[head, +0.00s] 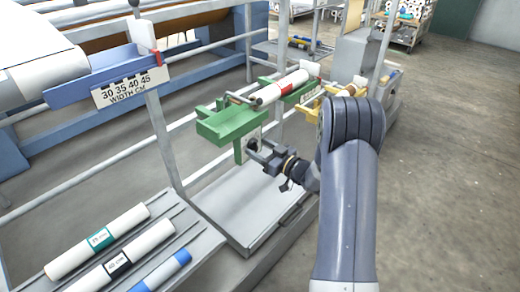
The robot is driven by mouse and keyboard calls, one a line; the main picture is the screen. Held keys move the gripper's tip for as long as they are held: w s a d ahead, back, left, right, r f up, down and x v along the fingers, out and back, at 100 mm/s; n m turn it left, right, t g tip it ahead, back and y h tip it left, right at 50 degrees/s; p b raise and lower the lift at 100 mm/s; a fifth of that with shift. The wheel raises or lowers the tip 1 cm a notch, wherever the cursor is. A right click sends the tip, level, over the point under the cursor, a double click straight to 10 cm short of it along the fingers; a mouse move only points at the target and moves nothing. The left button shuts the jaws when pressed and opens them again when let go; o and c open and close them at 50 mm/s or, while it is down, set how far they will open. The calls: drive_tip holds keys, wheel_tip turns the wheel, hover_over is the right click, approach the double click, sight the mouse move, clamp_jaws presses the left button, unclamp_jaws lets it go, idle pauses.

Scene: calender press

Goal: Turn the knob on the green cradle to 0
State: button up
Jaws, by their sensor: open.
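The green cradle (226,127) is in the middle of the head view, mounted on a rail frame. Under its right side a pale dial plate carries a dark knob (252,145). My gripper (258,151) is open, with its fingers pointing left at the knob and very close to it. The fingers partly cover the knob and dial. I cannot tell whether they touch the knob, and the dial marks and knob setting are too small to read.
A white roll with red ends (282,87) lies behind the green cradle. A yellow cradle (312,108) is to the right. Several labelled rolls lie on a rack (208,238) at lower left. A blue tray with a width scale (131,87) is upper left. Floor at right is clear.

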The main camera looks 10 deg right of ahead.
drive_tip(key=shift+w+a, duration=0.1)
drive_tip(key=c, duration=1)
